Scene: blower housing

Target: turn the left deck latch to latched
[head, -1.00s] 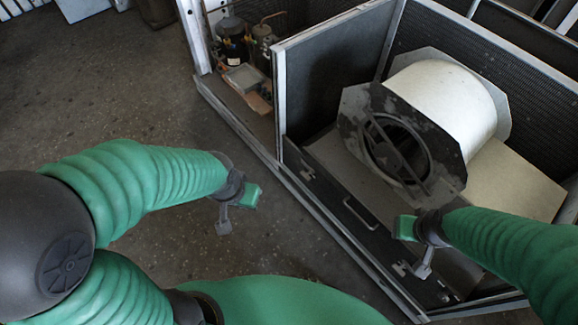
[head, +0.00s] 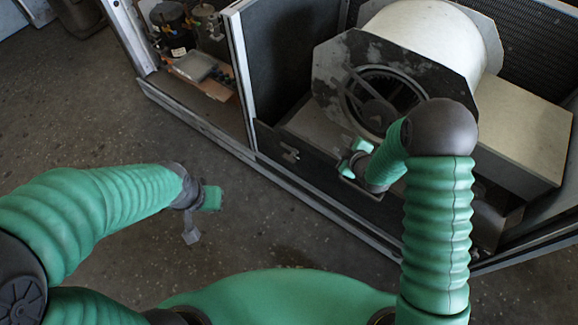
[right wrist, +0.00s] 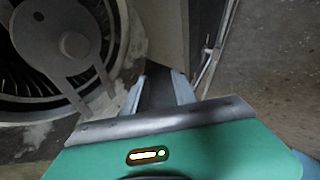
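The left deck latch (head: 290,152) is a small pale metal piece on the dark front deck strip of the blower housing, left of the blower. Its exact turn is too small to read. My right gripper (head: 353,158) is over the front deck, to the right of this latch and apart from it, close to the deck's bar handle. In the right wrist view its two pale fingers (right wrist: 160,88) stand apart with nothing held between them. My left gripper (head: 200,216) hangs over the floor, left of the housing; its finger gap cannot be made out.
The blower (head: 385,80), with its round fan opening, stands just behind the right gripper. An upright dark panel (head: 290,60) rises behind the left latch. A compartment with compressors (head: 185,40) is at the upper left. The floor (head: 90,110) in front is clear.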

